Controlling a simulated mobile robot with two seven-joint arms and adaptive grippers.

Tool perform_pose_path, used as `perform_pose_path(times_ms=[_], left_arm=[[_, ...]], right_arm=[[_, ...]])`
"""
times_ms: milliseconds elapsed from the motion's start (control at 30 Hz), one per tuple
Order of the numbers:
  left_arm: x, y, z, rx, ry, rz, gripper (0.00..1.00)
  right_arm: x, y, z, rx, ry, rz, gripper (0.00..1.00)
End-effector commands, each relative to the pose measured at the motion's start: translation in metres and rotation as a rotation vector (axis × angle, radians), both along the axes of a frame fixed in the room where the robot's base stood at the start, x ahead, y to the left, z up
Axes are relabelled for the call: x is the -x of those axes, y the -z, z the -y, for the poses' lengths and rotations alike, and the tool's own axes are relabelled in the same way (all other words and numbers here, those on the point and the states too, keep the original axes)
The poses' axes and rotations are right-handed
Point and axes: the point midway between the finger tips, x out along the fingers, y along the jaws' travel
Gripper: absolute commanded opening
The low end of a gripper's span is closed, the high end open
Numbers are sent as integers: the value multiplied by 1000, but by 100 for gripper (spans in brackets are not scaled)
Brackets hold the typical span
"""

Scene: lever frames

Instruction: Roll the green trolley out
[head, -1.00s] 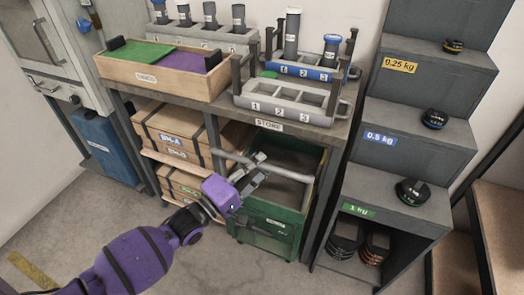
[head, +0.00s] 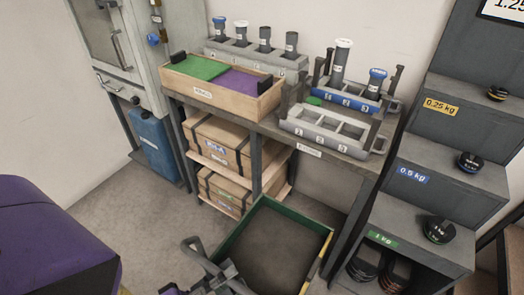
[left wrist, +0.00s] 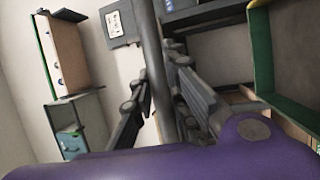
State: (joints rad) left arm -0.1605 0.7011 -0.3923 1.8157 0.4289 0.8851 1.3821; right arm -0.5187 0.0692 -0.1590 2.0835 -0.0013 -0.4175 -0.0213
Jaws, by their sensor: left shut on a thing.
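The green trolley (head: 272,248) is an open box with a green rim and a bare dark inside. It stands at the bottom middle of the head view, in front of the bench. Its grey handle bar (head: 200,258) is at its left side. My left gripper (head: 214,277) is at this bar, partly cut off by the lower edge. In the left wrist view, the fingers of my left gripper (left wrist: 165,100) are shut on the handle bar (left wrist: 152,45), one on each side. The trolley's green rim (left wrist: 262,62) shows at the right there. My right gripper is not in view.
The bench (head: 345,165) holds a wooden tray (head: 220,99) and racks with cylinders. Cardboard boxes (head: 222,145) sit on a shelf below. A grey stepped weight stand (head: 425,230) is close on the trolley's right. The floor (head: 150,225) at left is clear.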

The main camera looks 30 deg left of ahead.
Motion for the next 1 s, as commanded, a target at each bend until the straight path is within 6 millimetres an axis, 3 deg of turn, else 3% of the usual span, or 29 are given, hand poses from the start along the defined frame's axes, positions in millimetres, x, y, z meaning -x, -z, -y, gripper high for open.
perform_pose_path(times_ms=[100,233,700,733,833,1000], left_arm=[[19,-2,-1,5,-1,1,0],[30,-2,-1,5,0,2,0],[35,-2,-1,6,0,4,0],[35,-2,-1,6,0,4,18],[34,-2,-1,5,0,3,31],[34,-1,-1,3,0,3,34]], right_arm=[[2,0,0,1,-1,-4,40],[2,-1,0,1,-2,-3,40],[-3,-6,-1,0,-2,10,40],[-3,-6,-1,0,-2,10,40],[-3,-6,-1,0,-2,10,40],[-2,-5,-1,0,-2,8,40]])
